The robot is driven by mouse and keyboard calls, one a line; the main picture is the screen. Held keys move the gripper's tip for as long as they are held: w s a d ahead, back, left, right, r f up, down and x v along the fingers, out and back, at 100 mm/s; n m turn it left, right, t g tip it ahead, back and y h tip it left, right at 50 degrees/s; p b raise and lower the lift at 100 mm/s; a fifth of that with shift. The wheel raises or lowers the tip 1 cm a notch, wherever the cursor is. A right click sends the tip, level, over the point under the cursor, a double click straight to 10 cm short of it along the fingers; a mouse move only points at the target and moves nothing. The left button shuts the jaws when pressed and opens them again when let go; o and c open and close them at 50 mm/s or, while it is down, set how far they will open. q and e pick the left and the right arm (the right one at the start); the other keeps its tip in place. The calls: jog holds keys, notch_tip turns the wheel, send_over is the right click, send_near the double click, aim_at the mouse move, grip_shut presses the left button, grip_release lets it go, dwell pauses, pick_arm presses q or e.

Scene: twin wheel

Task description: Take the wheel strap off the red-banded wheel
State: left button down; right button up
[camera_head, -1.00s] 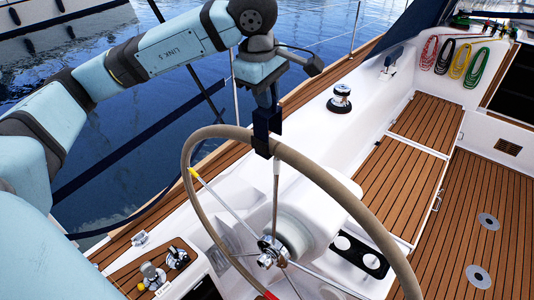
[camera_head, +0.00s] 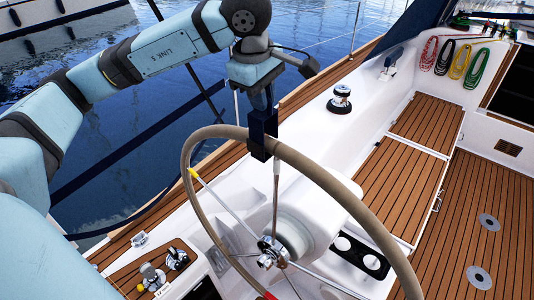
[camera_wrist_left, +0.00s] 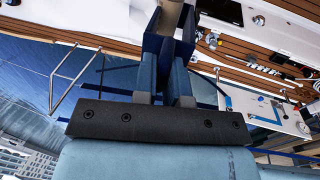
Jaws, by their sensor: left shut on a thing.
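The steering wheel (camera_head: 313,168) has a tan rim, with a red band (camera_head: 268,296) low on the rim and a yellow mark (camera_head: 194,173) at its left. The dark navy wheel strap (camera_head: 263,147) sits at the top of the rim, overlapping it. My left gripper (camera_head: 263,128) comes down from above and is shut on the strap. In the left wrist view its two blue-grey fingers (camera_wrist_left: 164,80) flank the navy strap (camera_wrist_left: 168,45), with the tan rim (camera_wrist_left: 171,13) just beyond. My right gripper is out of view.
The chrome hub (camera_head: 271,250) and white pedestal (camera_head: 298,228) stand behind the wheel. A winch (camera_head: 340,100) is on the white coaming, and coloured rope coils (camera_head: 461,60) hang at the back right. The teak floor (camera_head: 470,210) at right is clear.

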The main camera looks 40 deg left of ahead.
pick_arm(q)
jog(key=s+b, duration=0.2)
jog(key=s, duration=0.5)
jog(key=shift+s+a, duration=0.25)
jog(key=shift+a, duration=0.05)
dwell(2.5)
